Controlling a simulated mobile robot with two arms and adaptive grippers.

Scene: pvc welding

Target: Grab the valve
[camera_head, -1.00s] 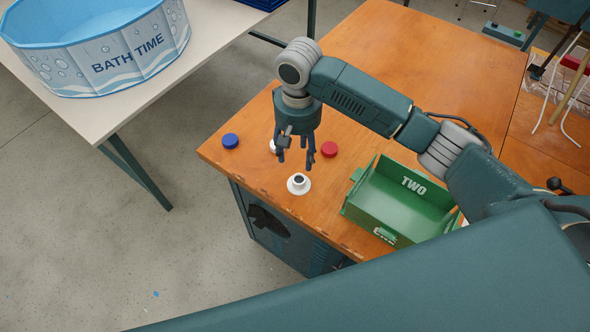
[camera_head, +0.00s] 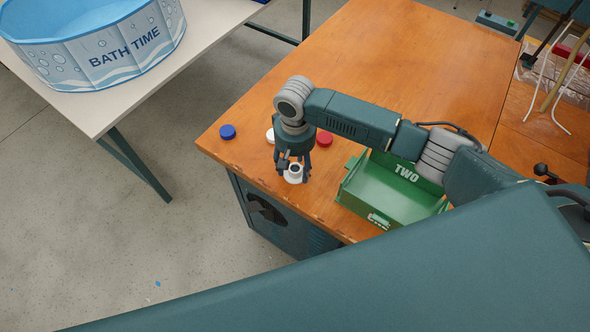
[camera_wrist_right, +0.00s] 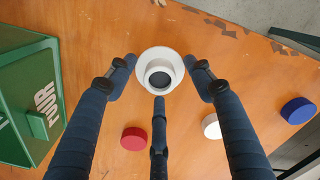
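The valve, a white round piece with a wide flange and a dark round opening on top (camera_head: 294,172), stands upright on the wooden table near its front edge. It also shows in the right wrist view (camera_wrist_right: 160,75), top centre. My right gripper (camera_head: 294,178) is lowered over it from above. In the right wrist view my right gripper (camera_wrist_right: 160,80) has its three fingers spread around the valve, with the two side fingertips close to the flange. I cannot tell whether they touch it. The head view partly hides the valve behind the fingers. My left gripper is not in view.
A blue cap (camera_head: 227,131), a white cap (camera_head: 270,136) and a red cap (camera_head: 324,138) lie behind the valve. A green bin (camera_head: 407,205) marked TWO stands close on the right. The table (camera_head: 400,50) is clear at the back. A blue tub (camera_head: 100,50) stands on another table.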

